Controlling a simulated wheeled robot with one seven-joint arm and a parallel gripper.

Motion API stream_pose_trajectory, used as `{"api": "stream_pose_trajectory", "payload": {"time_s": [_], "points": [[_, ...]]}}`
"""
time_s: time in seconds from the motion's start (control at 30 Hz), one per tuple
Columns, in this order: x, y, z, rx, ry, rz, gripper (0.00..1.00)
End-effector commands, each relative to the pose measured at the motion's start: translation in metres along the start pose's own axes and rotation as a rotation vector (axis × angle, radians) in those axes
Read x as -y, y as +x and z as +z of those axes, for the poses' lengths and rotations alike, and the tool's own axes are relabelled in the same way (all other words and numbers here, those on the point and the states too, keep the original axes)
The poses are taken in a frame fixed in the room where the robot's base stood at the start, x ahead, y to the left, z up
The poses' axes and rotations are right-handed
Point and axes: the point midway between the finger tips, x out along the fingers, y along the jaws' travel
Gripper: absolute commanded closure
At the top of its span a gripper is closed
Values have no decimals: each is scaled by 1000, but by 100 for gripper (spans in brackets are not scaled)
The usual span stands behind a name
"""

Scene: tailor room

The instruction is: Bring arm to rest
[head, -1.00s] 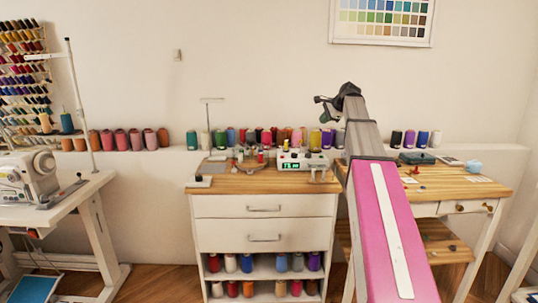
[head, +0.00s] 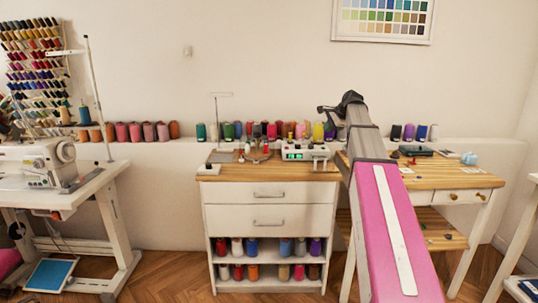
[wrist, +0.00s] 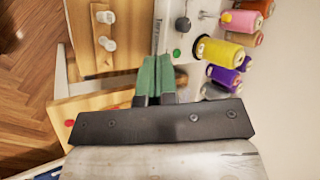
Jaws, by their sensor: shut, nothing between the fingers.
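My arm stretches forward from the lower right of the head view, with a pink link and grey links beyond it. My gripper (head: 328,109) is at its far end, high over the gap between the drawer cabinet and the right table. In the wrist view my gripper (wrist: 154,68) shows two green fingers pressed together with nothing between them. It touches nothing that I can see.
A white drawer cabinet (head: 268,208) with a wooden top carries a device with a green display (head: 306,151). A wooden table (head: 440,178) stands at right, a sewing machine (head: 45,165) at left. Thread spools line the wall ledge. Wooden floor (head: 170,265) is open in front.

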Motion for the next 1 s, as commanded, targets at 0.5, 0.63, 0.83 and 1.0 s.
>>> {"api": "stream_pose_trajectory", "payload": {"time_s": [0.5, 0.63, 0.83, 1.0], "points": [[-150, 105, 32, -17, -269, 190, 100], [-207, 136, 48, -11, -386, 267, 100], [-297, 171, 74, 18, -573, 388, 100], [-371, 189, 98, 59, -735, 490, 100]]}}
